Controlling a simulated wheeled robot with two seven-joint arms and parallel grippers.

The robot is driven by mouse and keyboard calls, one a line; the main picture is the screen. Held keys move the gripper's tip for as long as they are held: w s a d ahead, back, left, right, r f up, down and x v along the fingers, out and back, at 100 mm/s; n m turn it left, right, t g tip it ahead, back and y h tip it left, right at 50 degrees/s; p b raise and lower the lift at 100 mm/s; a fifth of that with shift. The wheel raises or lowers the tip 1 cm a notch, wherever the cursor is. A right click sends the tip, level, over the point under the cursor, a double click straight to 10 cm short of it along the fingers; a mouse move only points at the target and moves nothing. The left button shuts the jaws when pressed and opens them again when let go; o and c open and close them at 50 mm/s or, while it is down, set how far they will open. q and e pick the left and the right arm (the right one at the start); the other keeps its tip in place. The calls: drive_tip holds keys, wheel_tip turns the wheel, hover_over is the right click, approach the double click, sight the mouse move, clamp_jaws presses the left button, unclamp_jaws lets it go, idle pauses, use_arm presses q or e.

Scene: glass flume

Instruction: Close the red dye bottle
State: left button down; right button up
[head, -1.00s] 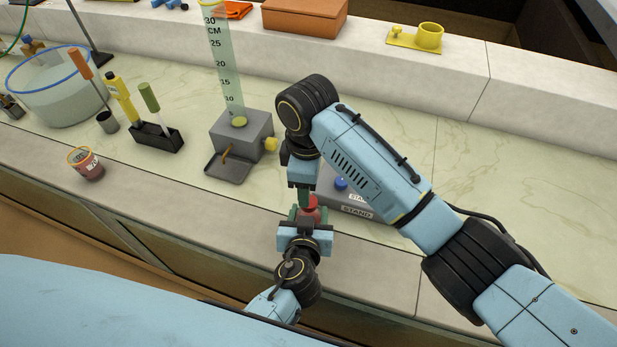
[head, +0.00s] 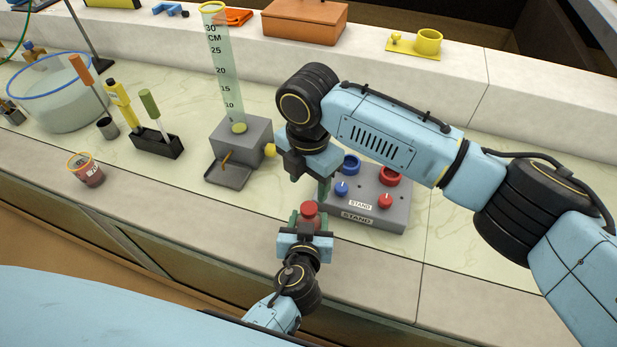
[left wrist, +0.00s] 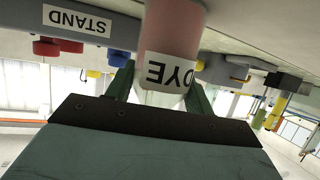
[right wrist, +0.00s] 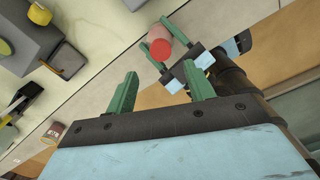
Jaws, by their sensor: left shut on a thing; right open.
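The red dye bottle (left wrist: 170,35) is a pinkish-red cylinder with a white DYE label. In the head view a red cap (head: 309,208) shows on its top, also seen in the right wrist view (right wrist: 158,47); how tightly it sits I cannot tell.
A grey stand (head: 375,212) with blue and red rings and knobs is right of the bottle. A grey block with a ruler (head: 243,140), a black holder (head: 157,141) and a small red-brown cup (head: 87,172) stand to the left. The counter right of the stand is clear.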

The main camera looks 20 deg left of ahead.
sight(308, 208)
drive_tip(key=shift+f, duration=4)
drive_tip(key=shift+c, duration=0.2)
drive_tip(key=c, duration=0.9)
drive_tip(key=m, duration=0.3)
drive_tip(key=shift+m, duration=0.4)
drive_tip(key=shift+c, duration=0.2)
drive_tip(key=m, duration=1.1)
drive_tip(key=o, duration=1.1)
drive_tip(key=shift+o, duration=0.2)
drive_tip(key=shift+s, duration=0.1)
